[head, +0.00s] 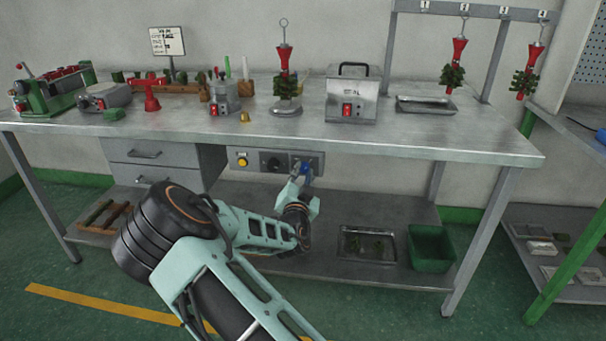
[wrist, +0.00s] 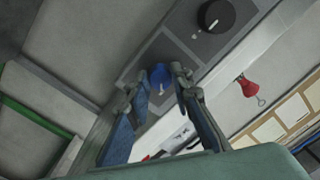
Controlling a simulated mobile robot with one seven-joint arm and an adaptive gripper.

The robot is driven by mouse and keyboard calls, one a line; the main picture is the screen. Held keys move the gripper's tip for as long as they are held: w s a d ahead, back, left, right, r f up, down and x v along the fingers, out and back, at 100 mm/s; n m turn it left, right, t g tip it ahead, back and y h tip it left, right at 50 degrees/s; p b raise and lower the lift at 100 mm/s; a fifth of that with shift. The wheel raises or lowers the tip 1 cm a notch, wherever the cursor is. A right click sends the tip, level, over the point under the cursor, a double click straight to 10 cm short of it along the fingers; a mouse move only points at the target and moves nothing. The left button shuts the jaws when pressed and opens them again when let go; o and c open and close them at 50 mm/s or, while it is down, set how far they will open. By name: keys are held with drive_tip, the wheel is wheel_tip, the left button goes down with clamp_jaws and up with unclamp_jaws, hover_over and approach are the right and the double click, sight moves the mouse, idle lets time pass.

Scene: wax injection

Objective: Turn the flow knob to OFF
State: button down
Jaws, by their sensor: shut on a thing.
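A grey control panel (head: 259,170) hangs under the front edge of the bench. It carries a black round knob (head: 272,163) and, to its right, a blue knob (head: 306,168), partly covered by my gripper. In the wrist view the blue knob (wrist: 160,75) sits between the fingertips of my gripper (wrist: 161,82), which is shut on it. A small pale mark shows on the blue knob's lower part. The black knob (wrist: 214,16) with a white pointer is above right, clear of the fingers. The panel lettering is too small to read.
A yellow button (head: 242,160) sits at the panel's left end. The steel bench top (head: 420,140) overhangs the panel. A drawer unit (head: 150,154) is to the left. A lower shelf (head: 310,262) holds a metal tray (head: 345,254) and a green bin (head: 432,262).

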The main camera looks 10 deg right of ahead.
drive_tip(key=n, duration=0.4)
drive_tip(key=shift+n, duration=0.3)
drive_tip(key=n, duration=0.8)
drive_tip(key=shift+n+g+p, duration=0.3)
drive_tip(key=shift+n+g, duration=0.1)
drive_tip(key=shift+n+h+p, duration=0.3)
drive_tip(key=shift+n+h, duration=0.1)
drive_tip(key=shift+n, duration=1.5)
drive_tip(key=shift+d, duration=0.1)
drive_tip(key=c, duration=1.7)
unclamp_jaws()
drive_tip(key=shift+r, duration=0.1)
